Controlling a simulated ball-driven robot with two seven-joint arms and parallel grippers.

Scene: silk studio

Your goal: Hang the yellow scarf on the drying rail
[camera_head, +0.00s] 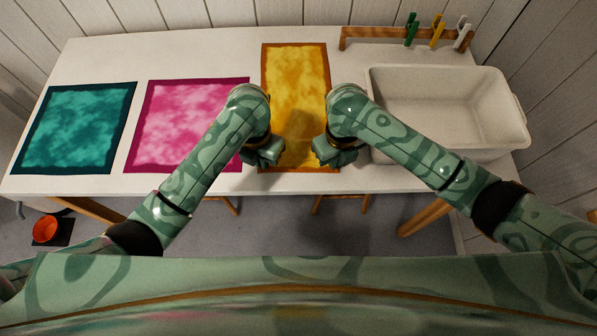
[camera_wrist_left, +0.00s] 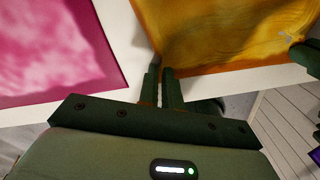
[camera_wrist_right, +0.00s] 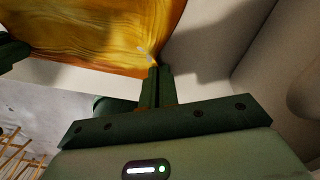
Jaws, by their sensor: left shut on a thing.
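The yellow scarf (camera_head: 295,85), with a darker orange border, lies lengthwise on the white table. My right gripper (camera_head: 335,156) is at the near right corner. In the right wrist view its fingers (camera_wrist_right: 160,70) are together, with the scarf (camera_wrist_right: 95,30) gathered at their tips. I cannot make out a drying rail.
A pink cloth (camera_head: 190,115) and a teal cloth (camera_head: 75,125) lie to the left. A white basin (camera_head: 440,145) stands close right of my right gripper. Behind it is a wooden bar (camera_head: 375,37) with green, yellow and white clips. An orange pot (camera_head: 46,229) sits below, left.

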